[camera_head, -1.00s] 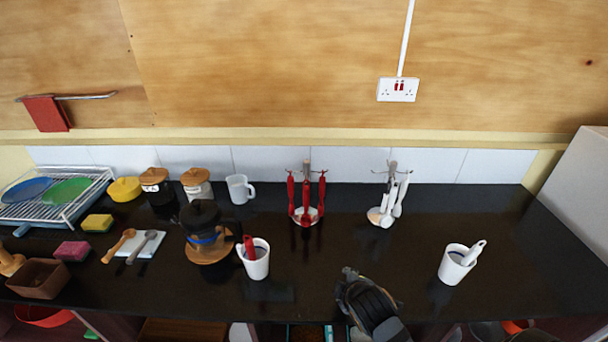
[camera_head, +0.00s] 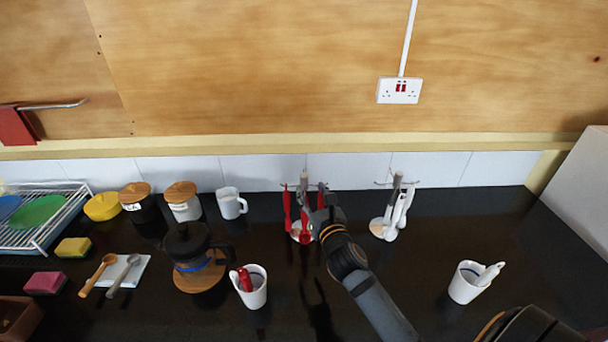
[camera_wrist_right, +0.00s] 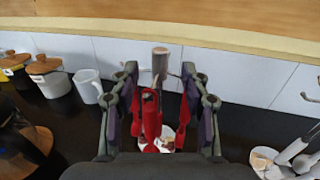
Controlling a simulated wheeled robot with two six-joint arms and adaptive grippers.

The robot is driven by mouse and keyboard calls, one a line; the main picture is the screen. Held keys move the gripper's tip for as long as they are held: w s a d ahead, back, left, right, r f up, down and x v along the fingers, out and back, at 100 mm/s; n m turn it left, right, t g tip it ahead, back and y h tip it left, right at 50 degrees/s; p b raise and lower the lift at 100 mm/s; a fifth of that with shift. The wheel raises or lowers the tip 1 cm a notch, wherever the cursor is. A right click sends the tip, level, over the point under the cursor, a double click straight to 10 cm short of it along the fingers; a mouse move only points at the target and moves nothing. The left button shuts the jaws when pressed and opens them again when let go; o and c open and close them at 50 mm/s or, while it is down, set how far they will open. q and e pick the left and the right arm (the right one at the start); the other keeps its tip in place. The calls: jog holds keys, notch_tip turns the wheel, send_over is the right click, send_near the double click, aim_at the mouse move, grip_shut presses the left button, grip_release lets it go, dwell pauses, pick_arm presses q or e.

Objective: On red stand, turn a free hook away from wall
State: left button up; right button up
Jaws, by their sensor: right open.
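The red stand (camera_head: 305,178), with red utensils (camera_head: 287,208) hanging from it, stands on the dark counter near the tiled wall. My right gripper (camera_head: 322,205) is at its front right side and hides part of it. In the right wrist view the stand's post (camera_wrist_right: 160,63) rises between the open fingers, with red utensils (camera_wrist_right: 151,120) hanging below and in front of it. No utensil is visibly clamped. The stand's hooks are too small or hidden to tell which is free. My left gripper is not in view.
A second stand (camera_head: 396,185) with white utensils is close on the right. White cups (camera_head: 253,292) (camera_head: 466,284) holding utensils stand nearer the front. A coffee press (camera_head: 189,250), a mug (camera_head: 231,204) and jars (camera_head: 183,205) are on the left.

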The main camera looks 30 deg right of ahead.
aim_at(305, 180)
jog(key=w, duration=0.2)
jog(key=w+d+p, duration=0.1)
jog(key=w, duration=0.4)
jog(key=shift+w+d+f, duration=0.1)
jog(key=shift+w+d, duration=0.1)
jog(key=shift+w, duration=0.05)
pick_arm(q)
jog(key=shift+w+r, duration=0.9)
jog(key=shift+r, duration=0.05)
pick_arm(e)
jog(key=shift+w, duration=0.2)
jog(key=shift+c, duration=0.4)
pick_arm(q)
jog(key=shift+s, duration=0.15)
pick_arm(e)
grip_shut()
